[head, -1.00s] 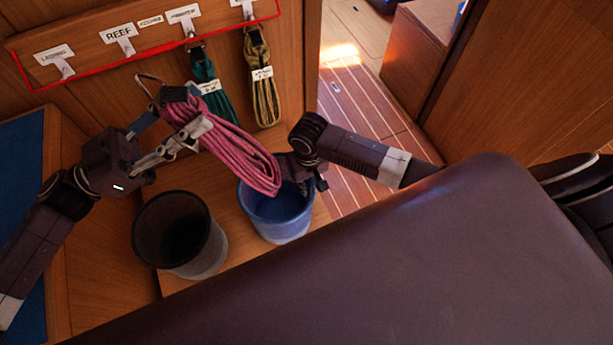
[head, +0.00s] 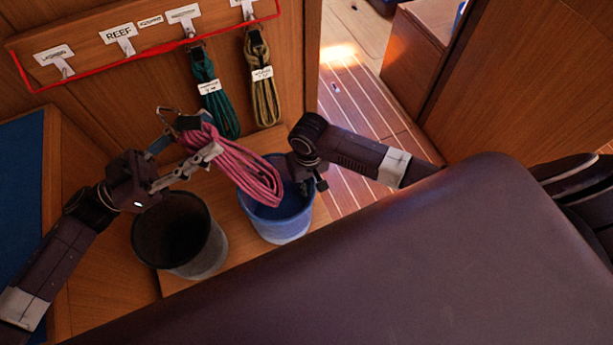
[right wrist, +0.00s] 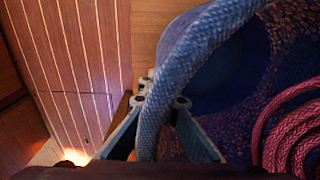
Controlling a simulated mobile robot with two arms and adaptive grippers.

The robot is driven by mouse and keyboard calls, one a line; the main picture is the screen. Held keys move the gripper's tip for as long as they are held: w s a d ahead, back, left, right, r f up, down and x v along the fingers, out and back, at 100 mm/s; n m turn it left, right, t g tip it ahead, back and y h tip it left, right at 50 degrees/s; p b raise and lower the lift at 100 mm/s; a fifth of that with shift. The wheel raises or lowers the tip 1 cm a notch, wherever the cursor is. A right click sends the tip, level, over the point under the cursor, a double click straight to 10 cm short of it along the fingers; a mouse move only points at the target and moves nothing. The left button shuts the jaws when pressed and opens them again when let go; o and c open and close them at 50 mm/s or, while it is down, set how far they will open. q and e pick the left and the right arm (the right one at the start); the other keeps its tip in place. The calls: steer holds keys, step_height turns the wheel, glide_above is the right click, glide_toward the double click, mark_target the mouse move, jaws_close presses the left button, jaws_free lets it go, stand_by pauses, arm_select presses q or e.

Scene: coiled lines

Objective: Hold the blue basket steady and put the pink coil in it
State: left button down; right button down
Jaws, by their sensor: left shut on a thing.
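The pink coil (head: 247,172) hangs tilted from my left gripper (head: 207,157), which is shut on its upper part. Its lower loops are over the mouth of the blue basket (head: 284,228); whether they touch the rim is unclear. Pink strands (right wrist: 295,135) show at the right of the right wrist view. My right gripper (right wrist: 162,98) has one finger on each side of the basket's woven rim (right wrist: 178,75) and is closed on it. In the head view, its fingers are partly hidden at the basket's right side. The basket stands upright.
A black and grey bin (head: 205,250) stands left of the basket on the wooden ledge (head: 232,222). A teal coil (head: 214,95) and an olive coil (head: 262,85) hang from the labelled board behind. A dark padded surface (head: 400,260) fills the front.

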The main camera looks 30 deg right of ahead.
arm_select(q)
steer(key=c, duration=1)
jaws_free()
steer(key=shift+c, duration=0.2)
steer(key=shift+f, duration=0.15)
step_height(320, 180, up, 10)
steer(key=shift+r, duration=0.2)
arm_select(e)
steer(key=shift+s, duration=0.1)
steer(key=c, duration=2.1)
jaws_free()
steer(key=shift+r, duration=0.15)
step_height(320, 180, up, 12)
steer(key=shift+d+f, duration=0.1)
